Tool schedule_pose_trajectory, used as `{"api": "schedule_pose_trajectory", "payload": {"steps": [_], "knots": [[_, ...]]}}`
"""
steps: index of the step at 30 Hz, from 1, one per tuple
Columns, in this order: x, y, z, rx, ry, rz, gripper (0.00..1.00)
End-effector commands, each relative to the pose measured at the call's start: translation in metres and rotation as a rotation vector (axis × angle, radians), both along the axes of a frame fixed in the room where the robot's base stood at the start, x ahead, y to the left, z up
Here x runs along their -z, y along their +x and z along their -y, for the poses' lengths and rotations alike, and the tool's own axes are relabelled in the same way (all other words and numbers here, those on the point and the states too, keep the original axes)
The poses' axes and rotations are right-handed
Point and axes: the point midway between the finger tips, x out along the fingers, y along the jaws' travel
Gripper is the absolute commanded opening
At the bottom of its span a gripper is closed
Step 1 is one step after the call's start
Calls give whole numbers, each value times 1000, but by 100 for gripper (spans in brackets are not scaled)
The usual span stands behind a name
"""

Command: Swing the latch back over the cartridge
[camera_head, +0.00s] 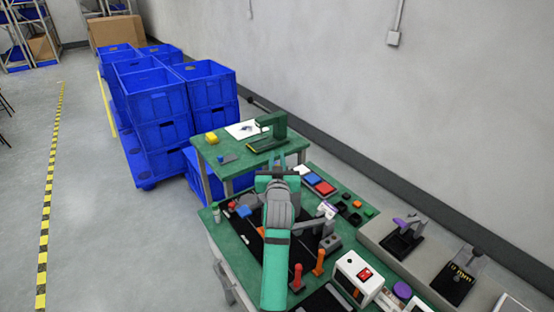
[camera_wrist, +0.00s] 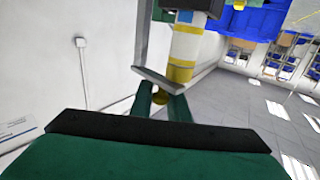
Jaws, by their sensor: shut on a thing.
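A flat grey bar (camera_wrist: 162,82), which looks like the latch, lies just beyond the fingertips, tilted across the picture. Behind it stands a white cylinder with yellow bands (camera_wrist: 186,48), which looks like the cartridge. The bar crosses near its lower end; whether they touch is hard to tell. In the head view my gripper (camera_head: 279,160) is at the small raised green table (camera_head: 236,163), below a green C-shaped fixture (camera_head: 277,124). The latch is too small to make out there.
Stacked blue crates (camera_head: 150,95) stand behind and left of the table. The nearer green bench (camera_head: 222,236) holds coloured blocks, orange-handled tools and a white box with a red display (camera_head: 357,275). A grey wall (camera_head: 330,80) runs along the right. The floor at left is open.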

Motion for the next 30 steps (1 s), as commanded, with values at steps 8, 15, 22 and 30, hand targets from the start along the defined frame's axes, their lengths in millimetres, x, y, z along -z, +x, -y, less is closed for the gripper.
{"api": "schedule_pose_trajectory", "payload": {"steps": [8, 15, 22, 30], "knots": [[1, 4, -1, 115, -1, -2, 0], [1, 5, 1, 183, 0, -1, 0], [1, 5, 2, 193, -1, 0, 0], [1, 5, 1, 192, 0, 0, 32]]}}
